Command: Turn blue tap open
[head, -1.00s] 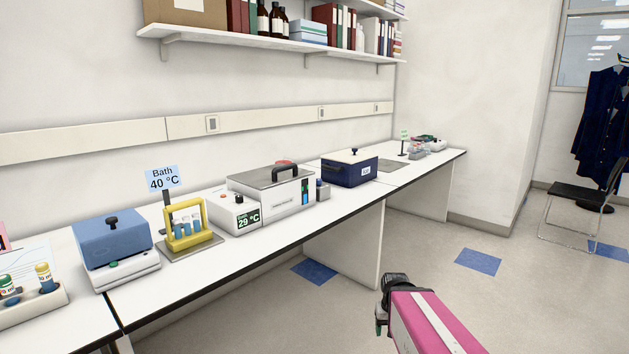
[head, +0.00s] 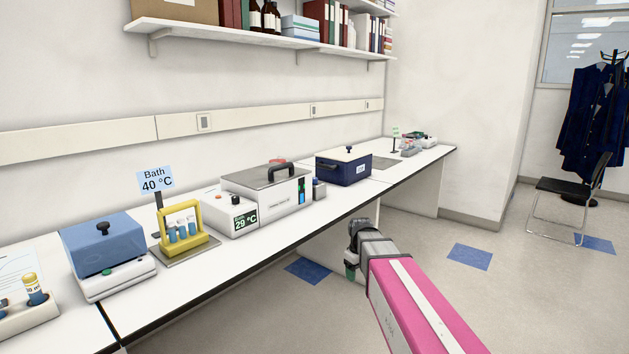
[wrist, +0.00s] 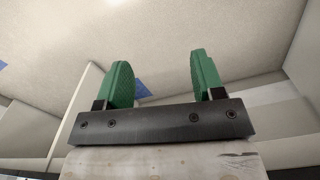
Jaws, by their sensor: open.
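I cannot make out a blue tap in either view. The water bath (head: 268,195) with a metal lid and black handle stands mid-bench, joined to a white control unit (head: 231,215) reading 29 °C. My gripper (head: 350,272) is in front of the bench, over the floor, apart from everything on the bench. The wrist view shows its two green fingers (wrist: 160,78) spread apart with nothing between them.
A yellow tube rack (head: 183,245) stands under a "Bath 40 °C" sign (head: 156,180). A blue-lidded device (head: 104,243) is at left, a dark blue box (head: 344,170) further back. The bench's front edge lies between my gripper and these.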

